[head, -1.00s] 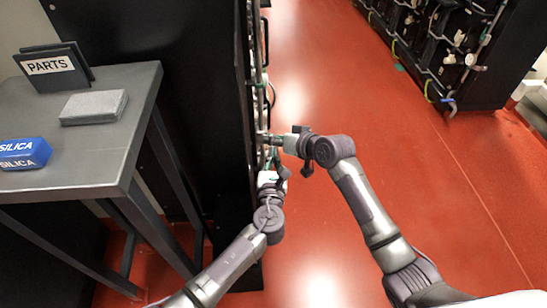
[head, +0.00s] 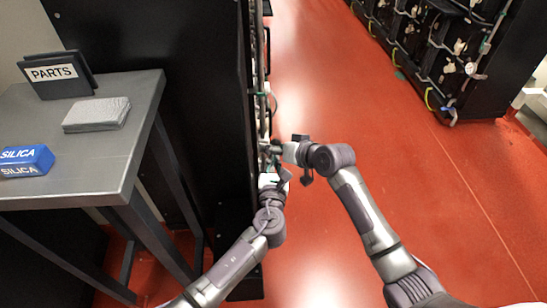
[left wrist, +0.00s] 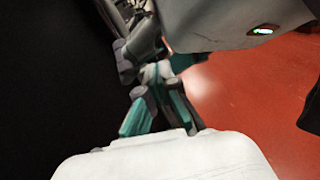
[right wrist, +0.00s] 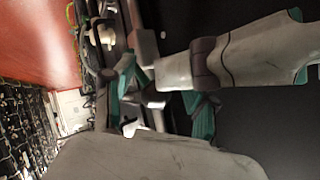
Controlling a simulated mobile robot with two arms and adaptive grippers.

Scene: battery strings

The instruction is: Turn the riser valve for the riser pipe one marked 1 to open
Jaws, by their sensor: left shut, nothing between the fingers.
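The pipework (head: 262,75) runs along the edge of the black rack, seen edge-on in the head view. No pipe mark can be read, and I cannot make out the riser valve, hidden by or blurred behind my grippers. My left gripper (head: 272,168) is at the pipework, below my right gripper (head: 272,148) in the picture. In the left wrist view the left fingers (left wrist: 155,72) are together and empty. In the right wrist view the right fingers (right wrist: 155,85) stand apart around small pale and dark parts; whether they grip any is unclear. My left gripper reaches in from the right there.
Another rack (head: 440,60) is at upper right. The red floor (head: 370,120) between is clear.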

